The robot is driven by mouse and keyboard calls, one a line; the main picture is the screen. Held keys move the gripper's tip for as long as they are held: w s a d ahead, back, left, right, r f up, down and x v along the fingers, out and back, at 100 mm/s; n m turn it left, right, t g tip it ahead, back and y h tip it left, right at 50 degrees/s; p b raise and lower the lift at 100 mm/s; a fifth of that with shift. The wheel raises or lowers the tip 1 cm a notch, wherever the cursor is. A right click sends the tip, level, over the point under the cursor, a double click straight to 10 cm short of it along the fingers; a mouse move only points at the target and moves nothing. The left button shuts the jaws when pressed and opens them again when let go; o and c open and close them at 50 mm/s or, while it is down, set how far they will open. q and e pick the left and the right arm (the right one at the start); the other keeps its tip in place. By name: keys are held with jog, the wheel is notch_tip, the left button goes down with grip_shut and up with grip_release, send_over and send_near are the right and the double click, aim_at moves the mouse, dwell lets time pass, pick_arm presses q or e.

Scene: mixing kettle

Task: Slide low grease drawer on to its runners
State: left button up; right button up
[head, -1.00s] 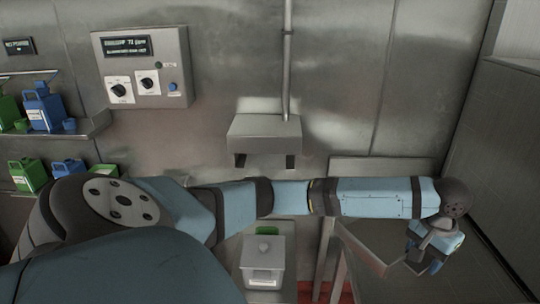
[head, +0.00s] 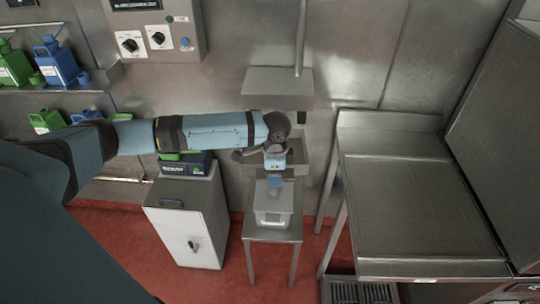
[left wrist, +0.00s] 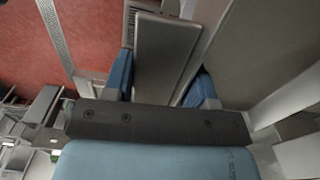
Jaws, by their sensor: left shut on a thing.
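The grease drawer (head: 293,151) looks like a shallow grey metal tray, partly hidden behind my left gripper in the head view. My left gripper (head: 274,176) is shut on it. In the left wrist view the drawer shows as a flat grey panel (left wrist: 165,58) between the blue fingers. A grey metal housing (head: 278,88) is fixed to the wall behind and above the drawer. A dark bracket, likely a runner (head: 302,117), hangs under its right side; the left one is hidden by my arm. The drawer appears below the housing, apart from it. My right gripper is not in view.
A lidded grey container (head: 272,207) stands on a narrow metal stand (head: 272,235) under my left gripper. A grey cabinet (head: 186,225) is to its left. A large metal table (head: 400,200) is to the right. Shelves with jugs (head: 60,62) are far left.

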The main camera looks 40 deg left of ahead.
pick_arm(q)
jog(key=shift+s+a+m, duration=0.15)
jog(key=shift+a+m, duration=0.15)
jog(key=shift+m, duration=0.2)
jog(key=shift+w+a+f+b, duration=0.15)
jog(key=shift+w+b, duration=0.1)
jog(key=shift+b, duration=0.2)
jog(key=shift+w+a+b, duration=0.2)
jog(key=shift+w+b, duration=0.1)
jog(key=shift+b, duration=0.1)
jog(key=w+a+b, duration=0.1)
jog(key=b, duration=0.1)
jog(key=w+a+b, duration=0.1)
jog(key=w+b, duration=0.1)
jog(key=shift+w+f, duration=0.1)
jog(key=shift+w, duration=0.1)
jog(key=shift+w+a+r, duration=0.1)
jog(key=shift+w+r, duration=0.05)
jog(key=shift+r, duration=0.1)
jog(key=shift+r+p, duration=0.15)
jog(key=shift+p, duration=0.35)
jog(key=shift+w+a+p, duration=0.15)
jog(key=shift+p, duration=0.25)
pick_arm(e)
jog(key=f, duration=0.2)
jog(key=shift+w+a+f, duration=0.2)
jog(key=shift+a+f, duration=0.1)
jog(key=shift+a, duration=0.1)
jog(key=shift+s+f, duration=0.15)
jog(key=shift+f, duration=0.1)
